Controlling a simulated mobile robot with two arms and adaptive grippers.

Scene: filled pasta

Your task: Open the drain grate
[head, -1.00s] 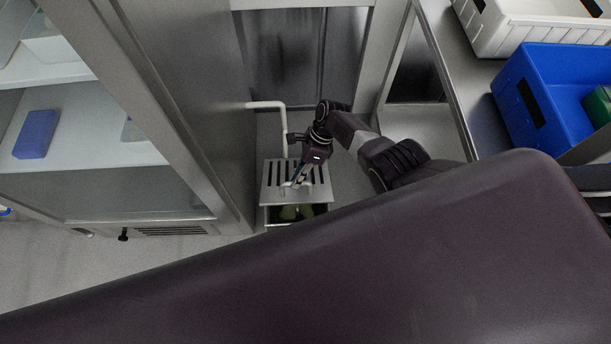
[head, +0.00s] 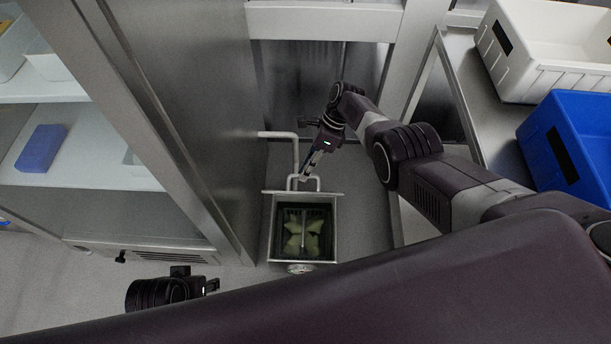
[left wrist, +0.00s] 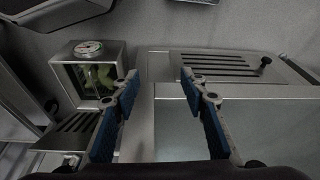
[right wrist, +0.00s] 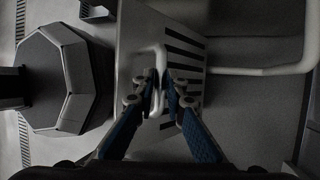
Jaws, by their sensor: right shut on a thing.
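The drain box (head: 272,232) is a square metal box on the floor, its top uncovered in the head view. Its slotted grate (head: 275,193) stands up at the box's far edge, seen almost edge-on. In the right wrist view the slotted grate (right wrist: 184,55) and its bar handle (right wrist: 155,50) show close up. My right gripper (right wrist: 160,88) is shut on the handle; it also shows in the head view (head: 307,174). My left gripper (left wrist: 160,80) is open and empty, low at the left, apart from the box (left wrist: 62,80).
Yellow-green pieces (head: 294,243) lie inside the box, and a round gauge (head: 300,268) is on its near side. A pale pipe (head: 280,134) runs behind it. A steel cabinet (head: 205,110) stands close on the left. A blue crate (head: 575,150) sits on the right.

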